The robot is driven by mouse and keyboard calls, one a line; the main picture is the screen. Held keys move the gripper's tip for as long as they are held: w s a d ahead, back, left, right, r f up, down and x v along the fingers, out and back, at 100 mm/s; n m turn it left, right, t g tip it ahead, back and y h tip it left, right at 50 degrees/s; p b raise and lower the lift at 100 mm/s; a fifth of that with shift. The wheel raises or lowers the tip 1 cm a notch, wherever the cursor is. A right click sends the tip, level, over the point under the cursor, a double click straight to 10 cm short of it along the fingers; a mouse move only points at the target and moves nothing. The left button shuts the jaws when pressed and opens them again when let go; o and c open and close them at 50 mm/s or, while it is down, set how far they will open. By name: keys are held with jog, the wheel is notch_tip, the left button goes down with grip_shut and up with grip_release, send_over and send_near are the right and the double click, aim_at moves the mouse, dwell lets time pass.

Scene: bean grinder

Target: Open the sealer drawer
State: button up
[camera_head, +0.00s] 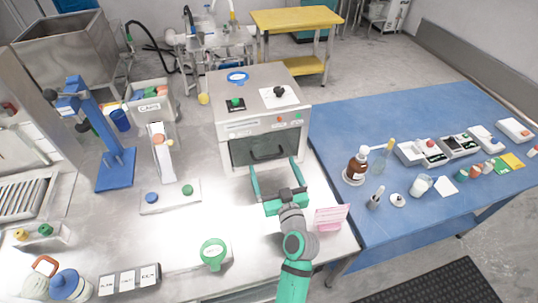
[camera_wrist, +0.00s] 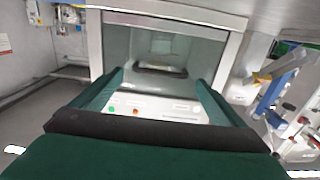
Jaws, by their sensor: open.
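The sealer (camera_head: 262,112) is a boxy steel machine at the middle of the steel bench in the head view. Its drawer (camera_head: 242,149) has a dark front panel and looks shut, with a black curved handle (camera_head: 268,154). My gripper (camera_head: 273,167) is open and empty, with its green fingers spread wide in front of the drawer, around the handle's width. I cannot tell whether either finger touches the panel. In the wrist view the fingers (camera_wrist: 158,85) reach toward a glassy panel with a steel frame (camera_wrist: 235,50); a dark strip shows between them.
A blue stand (camera_head: 115,165) and a small plate with blue and green knobs (camera_head: 170,196) are to the left. A green-topped round item (camera_head: 213,252) is at the front. The blue table (camera_head: 400,225) adjoins on the right.

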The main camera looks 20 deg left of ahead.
aim_at(268, 156)
jog(key=shift+x, duration=2.9)
jog(key=shift+a, duration=0.15)
jog(key=c, duration=1.5)
